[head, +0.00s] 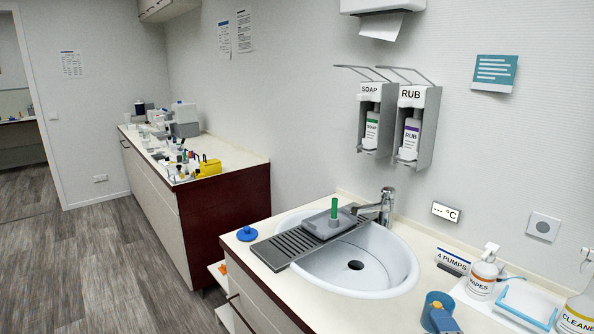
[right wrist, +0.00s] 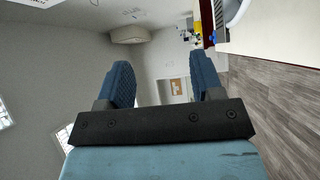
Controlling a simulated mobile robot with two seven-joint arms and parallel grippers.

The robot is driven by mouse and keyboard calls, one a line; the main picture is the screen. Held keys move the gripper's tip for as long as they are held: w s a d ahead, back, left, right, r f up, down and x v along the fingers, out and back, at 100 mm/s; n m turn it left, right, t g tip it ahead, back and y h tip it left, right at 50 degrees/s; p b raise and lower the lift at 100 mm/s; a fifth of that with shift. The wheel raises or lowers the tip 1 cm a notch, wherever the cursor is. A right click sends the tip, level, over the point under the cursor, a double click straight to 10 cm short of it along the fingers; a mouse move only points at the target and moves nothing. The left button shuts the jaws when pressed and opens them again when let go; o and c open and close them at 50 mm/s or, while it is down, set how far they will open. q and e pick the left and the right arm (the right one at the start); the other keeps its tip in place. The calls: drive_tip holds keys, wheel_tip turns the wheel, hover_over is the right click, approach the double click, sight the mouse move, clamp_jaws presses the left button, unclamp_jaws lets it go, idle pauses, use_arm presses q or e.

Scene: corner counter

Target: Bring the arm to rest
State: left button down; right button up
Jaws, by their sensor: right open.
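My right gripper (right wrist: 163,70) shows in the right wrist view with its two blue ribbed fingers spread apart. Nothing is between them; the space beyond shows the wall and a distant doorway. The right wrist picture is turned on its side, with the floor along its right. Neither gripper shows in the head view, and my left gripper is in no view.
A counter holds a round sink (head: 390,268) with a grey drainer (head: 285,247) across it. A green-topped item (head: 334,208), a blue lid (head: 246,233), a blue cup (head: 438,302) and bottles stand around. Open floor (head: 110,255) lies left.

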drive_tip(key=s+d+f+m+g, duration=0.1)
drive_tip(key=s+f+m+g, duration=0.7)
drive_tip(key=s, duration=0.5)
drive_tip(key=s+f+m+g, duration=0.7)
drive_tip(key=s+f+m, duration=0.1)
drive_tip(key=s, duration=0.4)
drive_tip(key=w+a+f+n+t+y+p, duration=0.1)
drive_tip(key=w+a+f+t+y+p, duration=0.1)
drive_tip(key=w+a+f+t+p, duration=0.3)
wheel_tip(320, 180, down, 3)
drive_tip(key=shift+w+a+r+t+y+p, duration=0.2)
drive_tip(key=shift+w+a+t+y+p, duration=0.3)
drive_tip(key=shift+t, duration=0.7)
